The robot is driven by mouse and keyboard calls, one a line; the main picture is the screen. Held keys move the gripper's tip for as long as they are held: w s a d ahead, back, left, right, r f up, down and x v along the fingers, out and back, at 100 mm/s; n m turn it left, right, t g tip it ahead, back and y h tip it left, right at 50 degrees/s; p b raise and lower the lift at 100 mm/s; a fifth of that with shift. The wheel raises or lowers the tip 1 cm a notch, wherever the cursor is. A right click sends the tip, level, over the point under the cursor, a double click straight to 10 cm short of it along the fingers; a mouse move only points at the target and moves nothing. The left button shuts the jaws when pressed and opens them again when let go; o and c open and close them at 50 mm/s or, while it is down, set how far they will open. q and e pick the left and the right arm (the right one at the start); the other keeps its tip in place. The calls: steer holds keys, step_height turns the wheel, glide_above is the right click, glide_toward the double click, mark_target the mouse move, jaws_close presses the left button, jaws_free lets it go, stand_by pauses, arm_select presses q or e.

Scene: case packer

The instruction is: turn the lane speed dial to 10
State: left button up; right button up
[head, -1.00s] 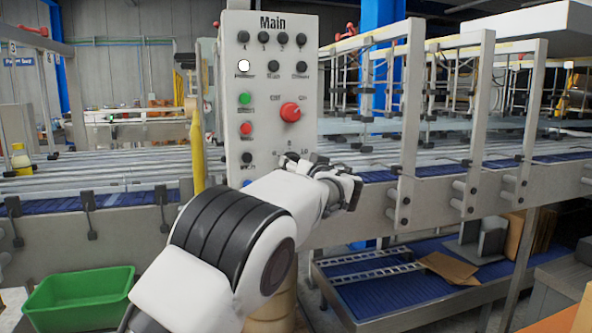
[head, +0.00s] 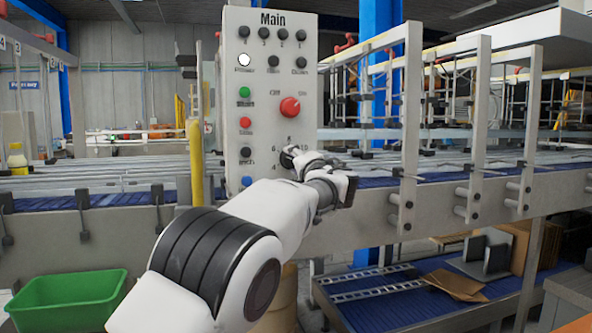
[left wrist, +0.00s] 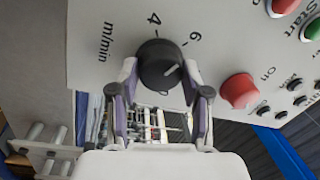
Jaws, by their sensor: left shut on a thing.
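My left gripper (left wrist: 160,78) is shut on the dial, one finger on each side. In the head view the left gripper (head: 296,160) covers most of the dial, low on the grey "Main" panel (head: 268,80), with 6, 8 and 10 around it. My right gripper is not in view.
A red rotary switch (head: 290,107) marked Off and On sits just above the dial. Green (head: 244,92) and red (head: 245,122) buttons line the panel's left side. Conveyor frames (head: 405,130) stand right of the panel. A green bin (head: 65,300) is at lower left.

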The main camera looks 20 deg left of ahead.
arm_select(q)
steer(key=m, duration=0.4)
steer(key=m+h, duration=0.1)
steer(key=m, duration=0.4)
steer(key=m+t+h, duration=0.1)
steer(key=m, duration=0.4)
steer(key=shift+s+a+r, duration=0.15)
steer(key=shift+a+r, duration=0.05)
steer(key=shift+r, duration=0.2)
steer(key=m, duration=0.3)
steer(key=shift+r+p, duration=0.15)
steer(key=shift+p, duration=0.25)
steer(key=shift+m+h+p, duration=0.4)
steer(key=shift+m+p, duration=1.35)
steer(key=shift+m, duration=0.8)
steer(key=shift+m+h+p, duration=0.4)
steer(key=shift+m+p, duration=1.3)
steer(key=shift+m, duration=0.85)
